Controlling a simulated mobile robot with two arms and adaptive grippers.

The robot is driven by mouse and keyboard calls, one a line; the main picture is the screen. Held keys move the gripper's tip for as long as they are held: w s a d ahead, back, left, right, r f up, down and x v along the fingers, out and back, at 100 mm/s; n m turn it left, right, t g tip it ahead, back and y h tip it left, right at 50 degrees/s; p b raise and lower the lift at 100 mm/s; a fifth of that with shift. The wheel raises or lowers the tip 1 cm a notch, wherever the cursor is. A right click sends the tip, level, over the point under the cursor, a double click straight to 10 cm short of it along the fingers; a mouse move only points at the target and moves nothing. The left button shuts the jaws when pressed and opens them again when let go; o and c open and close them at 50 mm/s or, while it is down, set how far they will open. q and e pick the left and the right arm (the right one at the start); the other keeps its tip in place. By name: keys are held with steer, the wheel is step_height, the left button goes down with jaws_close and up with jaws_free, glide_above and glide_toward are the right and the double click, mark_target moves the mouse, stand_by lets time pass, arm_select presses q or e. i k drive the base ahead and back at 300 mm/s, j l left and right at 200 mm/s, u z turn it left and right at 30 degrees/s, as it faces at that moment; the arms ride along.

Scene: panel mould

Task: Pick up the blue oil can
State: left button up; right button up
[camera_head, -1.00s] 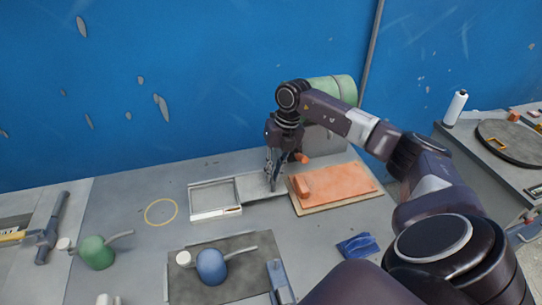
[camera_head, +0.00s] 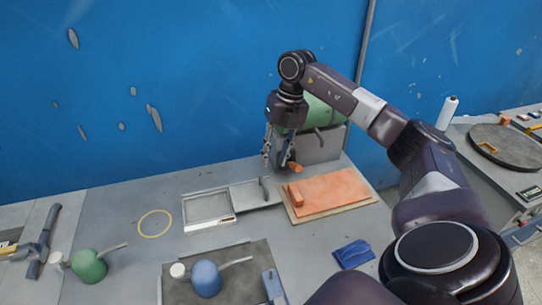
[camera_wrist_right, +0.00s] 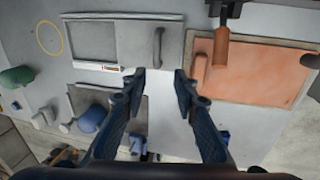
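The blue oil can (camera_head: 207,280) stands on a dark grey mat (camera_head: 240,290) at the bottom of the head view, its white cap to the left and its grey spout pointing right. In the right wrist view the can (camera_wrist_right: 92,118) shows at lower left, partly behind a finger. My right gripper (camera_head: 279,163) is raised at the back of the bench, far from the can. In the right wrist view the gripper (camera_wrist_right: 160,75) is open, with nothing between its fingertips. My left gripper is not in view.
A green oil can (camera_head: 88,266) stands at left. A shallow grey frame (camera_head: 184,214) adjoins a plate with an upright handle (camera_head: 265,189). An orange slab (camera_head: 335,194) lies on a board. A blue cloth-like piece (camera_head: 353,254) lies at right. A blue wall closes the back.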

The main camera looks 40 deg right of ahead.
mark_target(204, 276)
steer(key=k, duration=2)
